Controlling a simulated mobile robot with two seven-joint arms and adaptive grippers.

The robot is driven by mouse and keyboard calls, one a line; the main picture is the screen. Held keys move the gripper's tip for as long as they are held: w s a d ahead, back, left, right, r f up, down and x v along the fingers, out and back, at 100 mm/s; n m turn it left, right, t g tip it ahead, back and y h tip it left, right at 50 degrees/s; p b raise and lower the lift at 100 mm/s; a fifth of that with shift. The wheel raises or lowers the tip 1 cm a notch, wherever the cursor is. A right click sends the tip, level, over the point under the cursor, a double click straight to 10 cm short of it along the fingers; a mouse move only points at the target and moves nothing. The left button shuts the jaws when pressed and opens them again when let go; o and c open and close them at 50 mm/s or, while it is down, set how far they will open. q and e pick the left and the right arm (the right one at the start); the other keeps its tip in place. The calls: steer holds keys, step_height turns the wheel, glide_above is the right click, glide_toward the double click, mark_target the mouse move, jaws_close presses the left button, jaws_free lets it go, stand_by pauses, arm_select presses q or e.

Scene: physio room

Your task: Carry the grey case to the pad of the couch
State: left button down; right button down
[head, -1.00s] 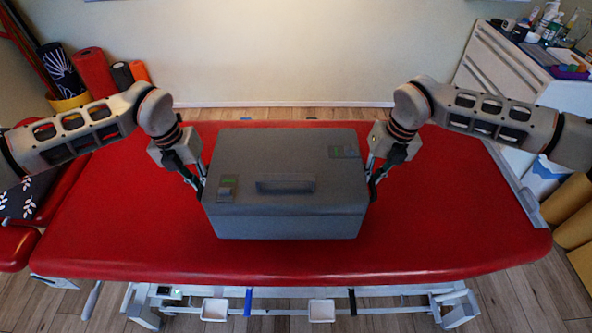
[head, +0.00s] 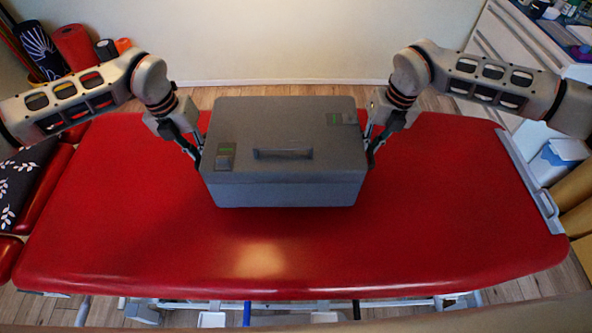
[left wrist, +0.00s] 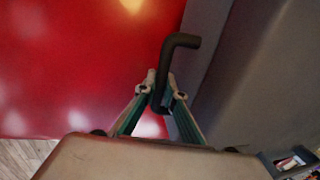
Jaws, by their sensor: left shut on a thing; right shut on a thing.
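The grey case (head: 285,190) is closed and level, with a handle on its lid and green-marked latches. It is over the red pad of the couch (head: 440,230); I cannot tell whether its underside touches the pad. My left gripper (head: 198,158) is at the case's left side. In the left wrist view it (left wrist: 161,88) is shut on a dark bent side handle (left wrist: 180,42), beside the case's grey wall (left wrist: 245,80). My right gripper (head: 369,158) is shut at the right side; the handle there is mostly hidden by the fingers.
The pad is bare in front of the case and to both sides. A patterned dark cushion (head: 25,185) lies at the left. Rolled mats (head: 75,48) stand at the back left. A white drawer cabinet (head: 500,45) with items on top is at the back right.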

arm_select(q)
steer(key=shift+w+d+r, duration=0.1)
steer(key=shift+w, duration=0.1)
arm_select(e)
steer(key=shift+w+r, duration=0.15)
steer(key=shift+w, duration=0.05)
arm_select(q)
steer(key=shift+s, duration=0.1)
arm_select(e)
steer(key=shift+s, duration=0.1)
